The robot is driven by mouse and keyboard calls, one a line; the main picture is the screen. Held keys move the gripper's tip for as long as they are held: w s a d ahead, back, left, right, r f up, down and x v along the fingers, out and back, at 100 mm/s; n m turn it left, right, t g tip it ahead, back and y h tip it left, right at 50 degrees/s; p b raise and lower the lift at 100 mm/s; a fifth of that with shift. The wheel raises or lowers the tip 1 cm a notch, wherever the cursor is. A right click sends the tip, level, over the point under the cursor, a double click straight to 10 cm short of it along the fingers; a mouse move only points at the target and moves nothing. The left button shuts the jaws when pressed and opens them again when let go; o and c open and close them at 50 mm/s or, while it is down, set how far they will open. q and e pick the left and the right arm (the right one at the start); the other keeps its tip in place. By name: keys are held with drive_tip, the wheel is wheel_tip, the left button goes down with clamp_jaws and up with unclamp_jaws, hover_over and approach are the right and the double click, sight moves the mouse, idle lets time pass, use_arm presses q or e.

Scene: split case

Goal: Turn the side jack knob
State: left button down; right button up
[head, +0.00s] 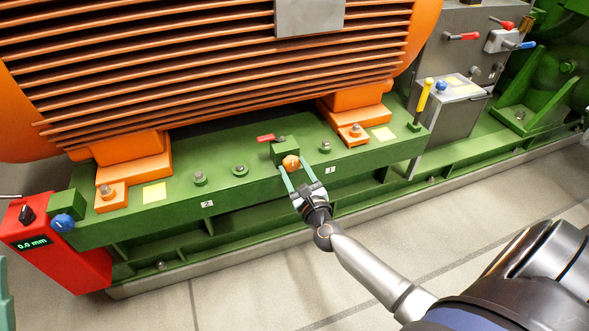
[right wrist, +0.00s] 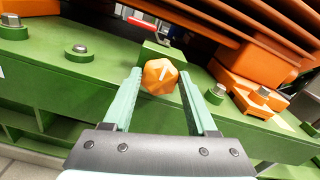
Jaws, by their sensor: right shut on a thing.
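The side jack knob is an orange faceted knob (head: 291,162) with a white mark, on the front of a small green block (head: 285,149) on the green base rail. It shows large in the right wrist view (right wrist: 160,76), its mark tilted slightly right of upright. My right gripper (head: 296,174) reaches up from the lower right, its two pale green fingers on either side of the knob, and is shut on it. In the right wrist view the fingers (right wrist: 160,92) flank the knob.
The orange finned motor (head: 220,70) overhangs the rail. A red lever (head: 266,138) sits by the block. A red box (head: 60,258) reading 0.0 mm stands at left. A grey box (head: 450,110) with a blue knob stands at right. The floor in front is clear.

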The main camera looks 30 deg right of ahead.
drive_tip(key=shift+c, duration=1.1)
use_arm(q)
drive_tip(key=shift+r, duration=0.1)
use_arm(e)
drive_tip(key=n+p, duration=0.1)
drive_tip(key=n, duration=0.3)
drive_tip(key=shift+n, duration=0.3)
drive_tip(key=n+p, duration=0.1)
drive_tip(key=n, duration=0.2)
drive_tip(key=shift+a+n, duration=0.1)
drive_tip(key=shift+n, duration=0.3)
drive_tip(key=n+p, duration=0.2)
drive_tip(key=n, duration=0.2)
drive_tip(key=shift+a+f, duration=0.1)
drive_tip(key=n+p, duration=0.1)
drive_tip(key=n, duration=0.3)
drive_tip(key=shift+f+n, duration=0.15)
drive_tip(key=shift+n, duration=0.15)
use_arm(q)
drive_tip(key=w+a+f+n+g+y, duration=0.1)
drive_tip(key=w+f+n+g+y, duration=0.1)
drive_tip(key=f+y, duration=0.3)
drive_tip(key=w+f+n+g+y, duration=0.1)
drive_tip(key=w+f+n+y, duration=0.3)
drive_tip(key=f, duration=0.4)
drive_tip(key=shift+w+a+f+n+g+y, duration=0.3)
drive_tip(key=shift+w+a+n+g+y, duration=0.1)
drive_tip(key=shift+w+n, duration=0.2)
use_arm(e)
drive_tip(key=shift+n, duration=0.6)
